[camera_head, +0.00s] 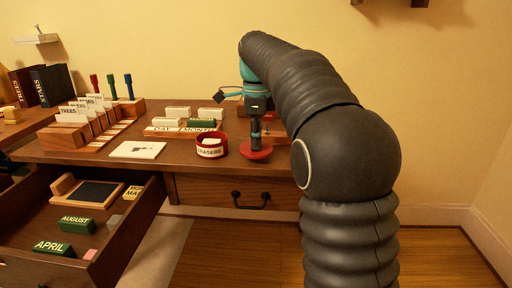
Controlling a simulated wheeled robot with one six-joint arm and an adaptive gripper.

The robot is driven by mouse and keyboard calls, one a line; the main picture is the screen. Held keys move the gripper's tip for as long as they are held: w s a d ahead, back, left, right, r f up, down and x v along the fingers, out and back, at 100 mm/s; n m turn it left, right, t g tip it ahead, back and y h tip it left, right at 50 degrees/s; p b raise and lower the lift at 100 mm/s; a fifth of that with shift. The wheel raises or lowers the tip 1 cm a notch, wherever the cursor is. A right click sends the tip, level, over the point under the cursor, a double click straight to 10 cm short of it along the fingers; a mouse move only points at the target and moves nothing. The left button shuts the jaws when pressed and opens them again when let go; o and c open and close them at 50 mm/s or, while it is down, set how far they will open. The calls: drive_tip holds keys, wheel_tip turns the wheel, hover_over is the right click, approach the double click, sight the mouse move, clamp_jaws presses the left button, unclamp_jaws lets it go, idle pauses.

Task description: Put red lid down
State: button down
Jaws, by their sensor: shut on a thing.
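The red lid (256,153) is a round disc at the lower end of my gripper (256,142), near the desk's front edge. My gripper points down and is shut on the lid. The lid looks slightly tilted; I cannot tell whether it touches the desk (187,152). A round red container labelled ERASERS (211,146) stands just left of the lid, with something pale showing inside its open top.
A calendar holder marked DAY and MONTH (180,133) with several blocks stands behind. A white card (138,150) lies left, beside a wooden card sorter (75,133). An open drawer (130,232) with AUGUST (76,222) and APRIL (54,248) blocks juts out at lower left.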

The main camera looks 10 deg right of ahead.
drive_tip(key=shift+f, duration=1)
drive_tip(key=shift+f, duration=0.15)
drive_tip(key=c, duration=1)
unclamp_jaws()
